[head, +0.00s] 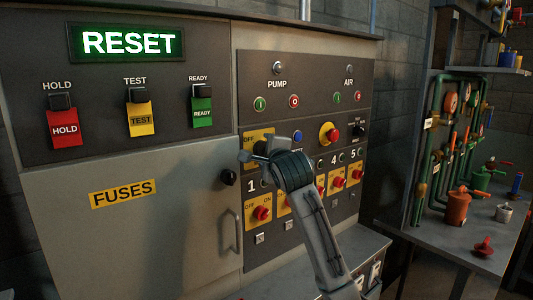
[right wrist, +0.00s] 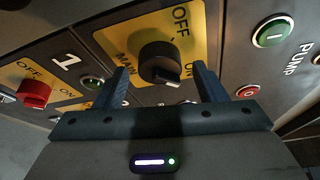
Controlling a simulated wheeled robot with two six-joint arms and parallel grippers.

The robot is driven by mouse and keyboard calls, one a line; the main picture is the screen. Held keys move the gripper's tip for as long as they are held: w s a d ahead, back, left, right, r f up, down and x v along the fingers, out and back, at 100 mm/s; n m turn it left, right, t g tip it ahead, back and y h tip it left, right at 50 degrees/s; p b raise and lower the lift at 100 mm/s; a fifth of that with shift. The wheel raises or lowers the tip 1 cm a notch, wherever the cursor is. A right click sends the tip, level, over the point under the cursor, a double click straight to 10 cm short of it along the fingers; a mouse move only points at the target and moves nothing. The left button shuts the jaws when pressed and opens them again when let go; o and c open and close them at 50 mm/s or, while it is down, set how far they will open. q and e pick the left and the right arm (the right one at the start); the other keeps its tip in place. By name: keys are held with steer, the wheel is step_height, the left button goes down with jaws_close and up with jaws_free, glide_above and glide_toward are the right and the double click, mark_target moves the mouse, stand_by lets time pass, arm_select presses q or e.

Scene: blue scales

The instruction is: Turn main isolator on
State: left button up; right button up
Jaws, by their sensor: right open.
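The main isolator is a round black knob (right wrist: 160,62) on a yellow plate (right wrist: 112,38) marked OFF, ON and MAIN in the right wrist view. A pale mark shows on the knob's lower side; I cannot tell its exact setting. In the head view the plate (head: 256,134) is partly covered by my right gripper (head: 264,150), which hides the knob there. In the right wrist view my right gripper (right wrist: 163,82) is open, one finger on each side of the knob's lower part. I cannot tell whether they touch it. My left gripper is not in view.
A lit green RESET sign (head: 128,42) is above three tagged switches. Below the plate are several red OFF/ON knobs, one labelled 1 (head: 262,213). Pump buttons (head: 260,104) sit above. A fuses door handle (head: 229,235) sticks out at lower left. A workbench stands at right.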

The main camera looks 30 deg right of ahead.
arm_select(q)
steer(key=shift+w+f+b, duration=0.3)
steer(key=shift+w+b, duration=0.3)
steer(key=shift+b, duration=0.05)
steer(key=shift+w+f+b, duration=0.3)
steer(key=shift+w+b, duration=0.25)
steer(key=shift+b, duration=0.05)
arm_select(e)
steer(key=f+v, duration=0.1)
steer(key=v, duration=0.9)
steer(key=shift+s+r, duration=0.25)
steer(key=shift+r, duration=0.2)
